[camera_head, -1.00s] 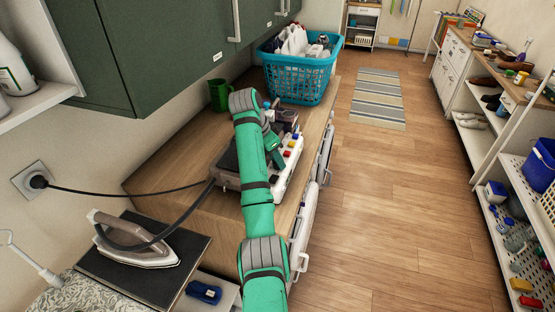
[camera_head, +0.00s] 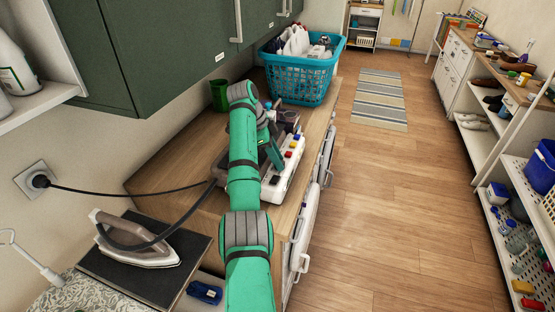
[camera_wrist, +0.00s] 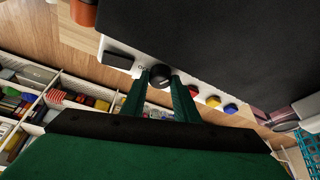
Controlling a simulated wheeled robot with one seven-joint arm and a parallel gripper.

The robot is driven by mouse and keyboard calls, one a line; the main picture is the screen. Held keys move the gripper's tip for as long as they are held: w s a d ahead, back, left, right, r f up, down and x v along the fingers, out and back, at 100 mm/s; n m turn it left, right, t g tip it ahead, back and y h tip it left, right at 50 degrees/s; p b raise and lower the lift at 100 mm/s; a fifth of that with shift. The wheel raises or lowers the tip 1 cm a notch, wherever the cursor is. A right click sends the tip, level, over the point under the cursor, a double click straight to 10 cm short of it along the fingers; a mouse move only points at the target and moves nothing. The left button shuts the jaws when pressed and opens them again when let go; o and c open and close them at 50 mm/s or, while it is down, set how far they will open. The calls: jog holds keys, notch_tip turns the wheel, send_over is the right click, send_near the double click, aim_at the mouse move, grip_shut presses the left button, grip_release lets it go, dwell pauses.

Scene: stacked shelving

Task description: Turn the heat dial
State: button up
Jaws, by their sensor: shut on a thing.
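The heat dial (camera_wrist: 160,75) is a black round knob on the white front panel of the appliance (camera_wrist: 85,38), with lettering beside it. In the wrist view my gripper (camera_wrist: 162,78) has its two green fingers on either side of the dial, shut on it. In the head view the appliance (camera_head: 284,186) sits on the wooden counter, and my gripper (camera_head: 273,158) reaches down at its panel; the dial is hidden there. Red (camera_wrist: 191,90), yellow (camera_wrist: 213,101) and blue (camera_wrist: 231,108) buttons lie to the right of the dial.
A black rectangular button (camera_wrist: 118,61) is left of the dial. A teal laundry basket (camera_head: 303,78) and green mug (camera_head: 219,95) stand beyond the appliance. An iron (camera_head: 138,243) rests nearer on its board. Green cabinets (camera_head: 165,55) hang above. The floor to the right is clear.

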jog(key=shift+d+m, duration=0.1)
jog(key=shift+m, duration=0.2)
dwell(0.4)
jog(key=shift+d, duration=0.25)
jog(key=o, duration=1.1)
jog(key=shift+a, duration=0.1)
jog(key=shift+c, duration=0.2)
jog(key=shift+a, duration=0.35)
jog(key=v, duration=1)
jog(key=shift+r, duration=0.4)
jog(key=shift+w, duration=0.15)
